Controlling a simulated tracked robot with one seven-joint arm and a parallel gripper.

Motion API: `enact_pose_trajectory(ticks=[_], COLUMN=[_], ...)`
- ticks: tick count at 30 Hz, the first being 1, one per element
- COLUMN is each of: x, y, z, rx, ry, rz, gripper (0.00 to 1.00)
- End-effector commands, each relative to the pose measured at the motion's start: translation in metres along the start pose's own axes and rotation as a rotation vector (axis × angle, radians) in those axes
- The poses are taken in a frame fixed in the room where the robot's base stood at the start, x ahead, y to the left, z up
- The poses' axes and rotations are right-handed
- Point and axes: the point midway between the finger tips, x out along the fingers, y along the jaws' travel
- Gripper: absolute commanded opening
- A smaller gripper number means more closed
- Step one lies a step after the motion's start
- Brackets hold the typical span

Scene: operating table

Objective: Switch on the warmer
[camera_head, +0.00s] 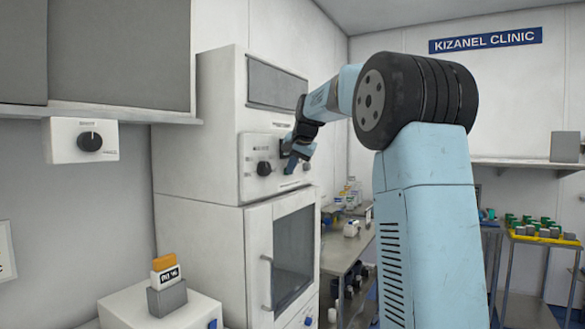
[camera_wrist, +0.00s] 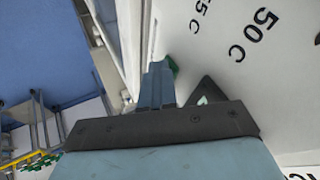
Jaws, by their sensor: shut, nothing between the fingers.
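The warmer (camera_head: 218,120) is a tall white cabinet with a glass-fronted door below and a control panel (camera_head: 247,183) on its front. The panel carries a black round knob (camera_head: 264,168). My gripper (camera_head: 291,163) is shut and empty, at the right part of the panel, and it hides what lies behind it there. A small green part (camera_wrist: 172,65) shows beside the fingertips, partly hidden. I cannot tell whether they touch it.
A separate white box with a black knob (camera_head: 89,141) is on the wall at left. A grey holder (camera_head: 166,298) with cards stands on a white box at lower left. A bench with bottles (camera_head: 351,228) runs behind the warmer. A yellow-edged table (camera_head: 545,240) is at right.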

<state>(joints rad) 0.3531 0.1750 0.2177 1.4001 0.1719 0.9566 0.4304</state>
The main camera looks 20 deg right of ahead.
Motion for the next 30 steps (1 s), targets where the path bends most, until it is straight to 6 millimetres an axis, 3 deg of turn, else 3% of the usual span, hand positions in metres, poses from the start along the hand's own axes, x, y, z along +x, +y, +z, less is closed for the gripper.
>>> enact_pose_trajectory(ticks=[25, 30], x=[-0.001, -0.008], y=[0.013, 0.025], z=[-0.011, -0.009], rx=[0.0, 0.0], ry=[0.001, 0.001], rz=[-0.001, -0.001], gripper=[0.0, 0.0])
